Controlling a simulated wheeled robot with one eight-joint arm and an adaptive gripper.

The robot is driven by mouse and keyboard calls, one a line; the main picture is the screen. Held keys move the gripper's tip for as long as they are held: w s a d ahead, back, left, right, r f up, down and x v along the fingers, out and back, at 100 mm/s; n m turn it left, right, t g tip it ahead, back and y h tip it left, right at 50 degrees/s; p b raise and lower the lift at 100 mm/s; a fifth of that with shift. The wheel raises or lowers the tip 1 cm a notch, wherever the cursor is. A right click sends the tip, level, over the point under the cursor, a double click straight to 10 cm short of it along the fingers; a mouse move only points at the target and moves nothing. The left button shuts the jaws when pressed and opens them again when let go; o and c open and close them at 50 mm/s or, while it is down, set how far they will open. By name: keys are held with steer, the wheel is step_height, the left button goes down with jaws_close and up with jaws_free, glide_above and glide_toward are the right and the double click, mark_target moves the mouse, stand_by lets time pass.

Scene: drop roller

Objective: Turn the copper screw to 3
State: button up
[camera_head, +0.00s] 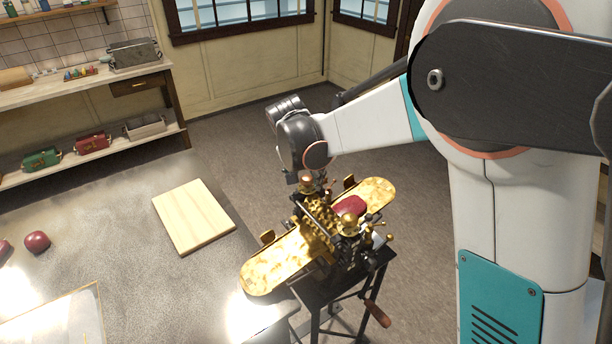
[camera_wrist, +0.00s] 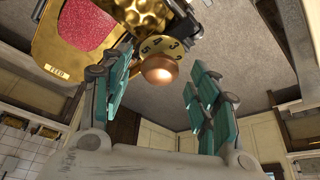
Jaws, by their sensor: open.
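The brass drop roller machine (camera_head: 320,222) stands on a dark stand. Its copper screw (camera_wrist: 160,69) shows in the wrist view as a round copper knob. My gripper (camera_wrist: 161,66) is open, one teal finger on each side of the knob with visible gaps. In the head view the copper screw (camera_head: 306,179) is just below my wrist, and the fingers are hard to make out.
A red mass (camera_head: 350,206) lies on the machine's brass tray. A crank with a wooden handle (camera_head: 377,313) hangs at the front. A table with a wooden board (camera_head: 193,216) and red lumps (camera_head: 37,241) is at left. Shelves stand behind.

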steer(key=shift+w+f, duration=0.1)
steer(key=shift+f, duration=0.15)
steer(key=c, duration=1.1)
steer(key=shift+o, duration=0.2)
steer(key=shift+n, duration=0.3)
steer(key=n, duration=0.1)
steer(key=n+y+b, duration=0.1)
steer(key=n, duration=0.1)
steer(key=n+y, duration=0.1)
steer(key=shift+d+n+t, duration=0.3)
steer(key=n+y, duration=0.1)
steer(key=n, duration=0.1)
steer(key=n+y+b, duration=0.1)
steer(key=n, duration=0.2)
steer(key=shift+d+g, duration=0.2)
steer(key=shift+g, duration=0.2)
steer(key=n+g+y+b, duration=0.1)
steer(key=n, duration=0.3)
steer(key=shift+w+d+n, duration=0.1)
steer(key=shift+d+n, duration=0.05)
steer(key=shift+n, duration=0.25)
steer(key=shift+w+n+g+y, duration=0.1)
steer(key=shift+n+g+y, duration=0.3)
steer(key=shift+n, duration=0.9)
steer(key=shift+w+n+g+y, duration=0.15)
steer(key=shift+n+g, duration=0.35)
steer(key=shift+n, duration=0.8)
steer(key=shift+s+f, duration=0.1)
